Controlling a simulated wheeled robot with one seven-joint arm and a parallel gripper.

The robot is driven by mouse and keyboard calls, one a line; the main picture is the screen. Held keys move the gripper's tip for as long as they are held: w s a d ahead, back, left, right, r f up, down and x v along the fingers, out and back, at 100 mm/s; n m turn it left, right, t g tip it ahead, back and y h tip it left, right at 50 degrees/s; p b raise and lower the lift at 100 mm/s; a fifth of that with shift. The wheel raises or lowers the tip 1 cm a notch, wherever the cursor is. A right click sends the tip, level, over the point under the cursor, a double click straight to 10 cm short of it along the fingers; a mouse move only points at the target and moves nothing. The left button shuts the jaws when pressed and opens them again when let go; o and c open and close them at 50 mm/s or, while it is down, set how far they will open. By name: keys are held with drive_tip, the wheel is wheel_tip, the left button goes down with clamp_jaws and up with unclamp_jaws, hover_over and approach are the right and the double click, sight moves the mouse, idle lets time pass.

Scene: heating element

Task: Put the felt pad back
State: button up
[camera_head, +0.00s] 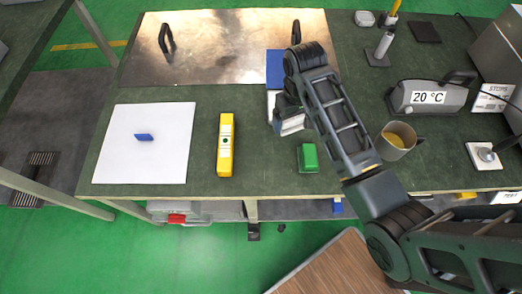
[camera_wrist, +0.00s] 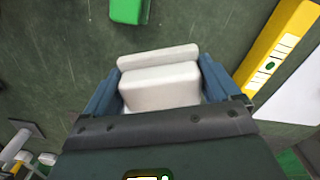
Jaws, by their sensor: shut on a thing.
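My gripper (camera_wrist: 160,84) is shut on a pale white, soft-edged block (camera_wrist: 160,88), which sits between its two blue-grey fingers. A pale bar (camera_wrist: 158,56) shows just beyond the block; I cannot tell whether it is part of it. I take the block to be the felt pad, though no label shows. In the head view my gripper (camera_head: 286,115) is over the green bench top (camera_head: 260,160), right of the yellow spirit level, with the pale block (camera_head: 292,126) at its end. My arm hides part of the area behind it.
A blue and white flat item (camera_head: 275,68) lies behind my gripper, by the metal sheet (camera_head: 225,50). A yellow level (camera_head: 226,150), a green block (camera_head: 307,157), a cup (camera_head: 397,142) and a 20 °C device (camera_head: 428,97) stand nearby. A white sheet (camera_head: 120,165) bears a small blue piece.

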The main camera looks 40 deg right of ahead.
hover_over(266, 162)
wheel_tip(266, 162, down, 6)
drive_tip(key=shift+r+p, duration=0.1)
drive_tip(key=shift+p, duration=0.25)
drive_tip(key=shift+f, duration=2.05)
drive_tip(key=shift+f, duration=0.15)
drive_tip(key=o, duration=0.8)
wheel_tip(266, 162, up, 12)
drive_tip(key=shift+p, duration=0.35)
